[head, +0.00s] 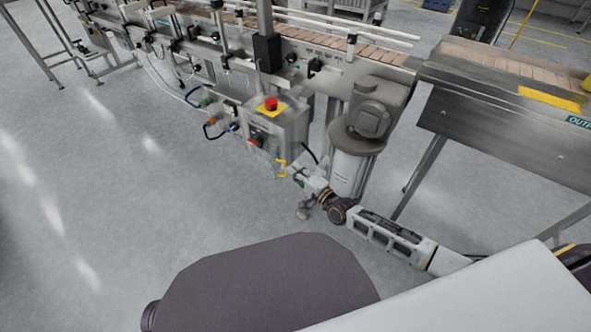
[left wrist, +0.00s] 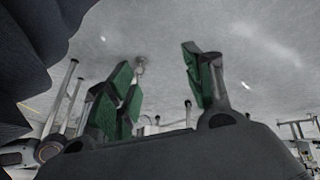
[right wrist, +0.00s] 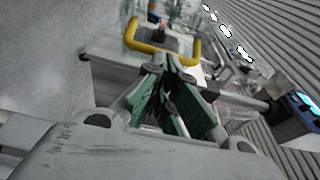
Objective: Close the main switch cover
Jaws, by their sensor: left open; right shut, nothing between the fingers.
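The grey control box (head: 280,130) stands below the conveyor in the head view. A red main switch (head: 254,142) is on its front face. In the right wrist view this yellow frame (right wrist: 162,48) lies just beyond the fingertips. My right gripper (head: 295,170) is shut and empty beside the frame; I cannot tell whether they touch. My left gripper (left wrist: 160,65) is open and empty over the floor in the left wrist view.
A red emergency button (head: 271,103) on a yellow plate sits on top of the box. A motor with a white cylinder (head: 347,172) stands close right of it. The conveyor (head: 330,70) runs behind. Floor (head: 130,200) to the left is free.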

